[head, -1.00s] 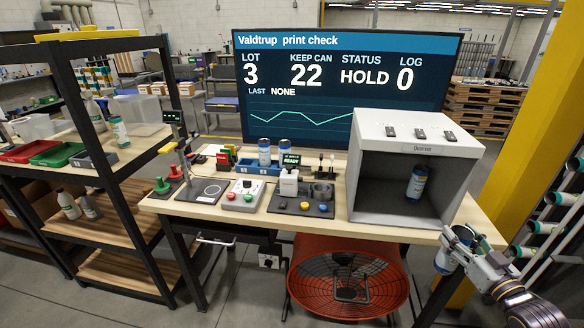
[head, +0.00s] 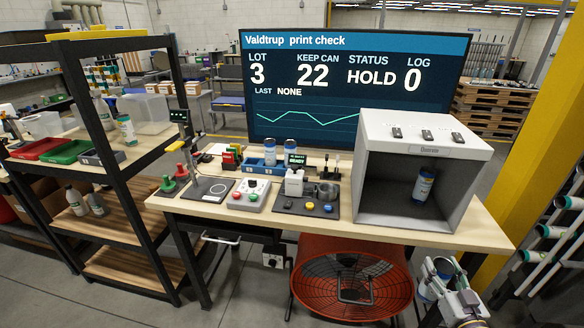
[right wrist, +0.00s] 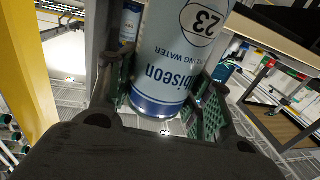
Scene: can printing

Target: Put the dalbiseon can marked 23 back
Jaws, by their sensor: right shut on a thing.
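My right gripper (head: 434,276) is shut on a blue and white can, low at the right, in front of the table's right front edge. In the right wrist view this can (right wrist: 176,65) shows a circled 23 and part of its name, with the gripper's green-padded fingers on both sides. Two similar cans (head: 270,152) (head: 291,152) stand at the blue rack (head: 258,168) at the back of the table. Another can (head: 424,185) stands inside the grey booth (head: 477,190). Their numbers are too small to read. My left gripper is out of view.
The screen (head: 350,75) reads keep can 22, status hold. A button box (head: 248,196) and a dark fixture board (head: 296,206) sit on the table (head: 400,233). A red fan (head: 352,285) is below. A yellow post and tube rack (head: 550,240) stand at the right.

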